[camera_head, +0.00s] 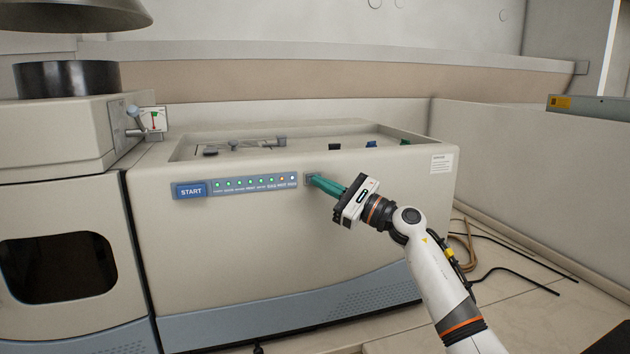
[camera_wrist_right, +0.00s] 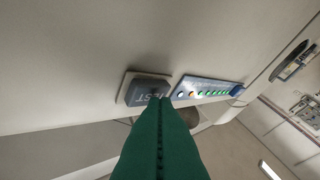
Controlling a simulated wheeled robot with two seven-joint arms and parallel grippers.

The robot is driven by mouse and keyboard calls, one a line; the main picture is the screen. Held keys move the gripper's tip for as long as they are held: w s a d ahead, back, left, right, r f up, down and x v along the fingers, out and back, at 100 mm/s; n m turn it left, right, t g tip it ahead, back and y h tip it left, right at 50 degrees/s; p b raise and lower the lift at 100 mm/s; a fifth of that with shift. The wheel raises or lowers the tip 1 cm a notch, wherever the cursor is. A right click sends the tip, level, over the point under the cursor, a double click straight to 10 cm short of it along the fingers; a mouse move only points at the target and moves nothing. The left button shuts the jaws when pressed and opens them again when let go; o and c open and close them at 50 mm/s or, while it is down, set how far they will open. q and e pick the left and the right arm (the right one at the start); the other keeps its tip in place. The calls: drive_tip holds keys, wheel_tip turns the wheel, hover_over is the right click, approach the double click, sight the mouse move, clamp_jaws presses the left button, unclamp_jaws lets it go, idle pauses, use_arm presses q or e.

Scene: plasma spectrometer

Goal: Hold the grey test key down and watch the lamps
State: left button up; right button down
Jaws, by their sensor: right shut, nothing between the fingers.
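The grey test key (camera_head: 311,178) sits on the front panel of the beige spectrometer, just right of the lamp strip. It also shows in the right wrist view (camera_wrist_right: 143,91), with part of its TEST lettering visible. My right gripper (camera_head: 316,180) is shut and empty, its green fingertips at the key and partly covering it. The fingertips appear to touch the key; how far it is pressed cannot be told. The row of lamps (camera_head: 254,184) is lit: several green, one amber and a whitish one at the right end. My left gripper is not in view.
The blue START button (camera_head: 191,190) is at the left end of the strip. A lever with a red and green scale (camera_head: 152,119) stands on the left unit. Dark and tan hoses (camera_head: 509,276) lie on the bench at the right.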

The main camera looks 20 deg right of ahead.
drive_tip(key=shift+s, duration=0.15)
idle(0.6)
drive_tip(key=shift+s+d, duration=0.1)
drive_tip(key=shift+s, duration=0.6)
drive_tip(key=s+p, duration=0.1)
drive_tip(key=s, duration=0.4)
